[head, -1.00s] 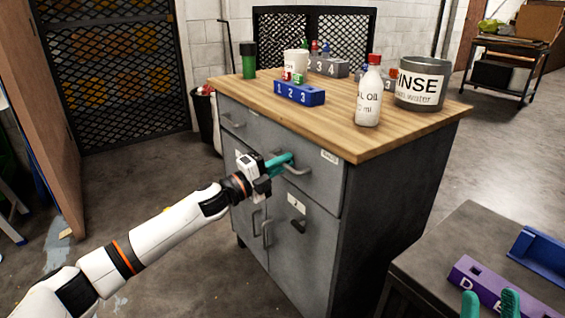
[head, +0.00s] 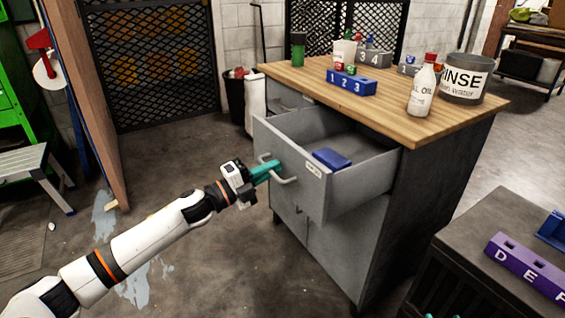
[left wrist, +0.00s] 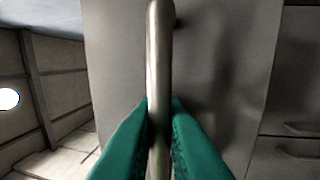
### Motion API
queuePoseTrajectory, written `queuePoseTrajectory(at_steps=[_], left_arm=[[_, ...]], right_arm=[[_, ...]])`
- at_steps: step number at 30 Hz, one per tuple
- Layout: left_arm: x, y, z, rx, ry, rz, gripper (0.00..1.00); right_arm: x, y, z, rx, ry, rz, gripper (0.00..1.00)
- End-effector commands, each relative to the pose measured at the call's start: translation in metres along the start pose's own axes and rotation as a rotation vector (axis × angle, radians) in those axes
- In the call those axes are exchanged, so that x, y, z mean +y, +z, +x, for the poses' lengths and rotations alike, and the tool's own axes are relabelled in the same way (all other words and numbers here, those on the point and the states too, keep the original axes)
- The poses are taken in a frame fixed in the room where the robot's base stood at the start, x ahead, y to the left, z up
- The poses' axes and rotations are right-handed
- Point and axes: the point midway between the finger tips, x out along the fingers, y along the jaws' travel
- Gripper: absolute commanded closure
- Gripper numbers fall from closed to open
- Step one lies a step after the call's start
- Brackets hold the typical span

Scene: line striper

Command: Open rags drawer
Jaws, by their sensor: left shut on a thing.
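The drawer (head: 350,187) at the upper right of the grey cabinet stands well out, its inside showing. A small label is on its front; I cannot read it. A folded blue cloth-like thing (head: 332,158) lies inside. My left gripper (head: 268,171) is shut on the drawer's bar handle (head: 284,180). In the left wrist view, the green fingers (left wrist: 160,125) close on both sides of the metal handle (left wrist: 158,60). Only the two green fingertips of my right gripper (head: 455,315) show at the bottom edge, apart from each other.
The wooden top holds a white oil bottle (head: 422,88), a RINSE pot (head: 464,80), a blue numbered block (head: 351,83) and a green canister (head: 298,50). A dark table (head: 455,245) with a purple lettered block (head: 525,265) stands at right. Floor left of the cabinet is mostly clear.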

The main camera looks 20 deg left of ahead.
Motion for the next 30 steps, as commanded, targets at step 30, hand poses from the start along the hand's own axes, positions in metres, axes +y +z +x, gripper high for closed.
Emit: queuePoseTrajectory(at_steps=[30], left_arm=[[0.001, 0.0, -0.018, 0.0, -0.002, -0.002, 0.83]], right_arm=[[-0.001, -0.005, -0.001, 0.035, -0.003, 0.0, 0.64]])
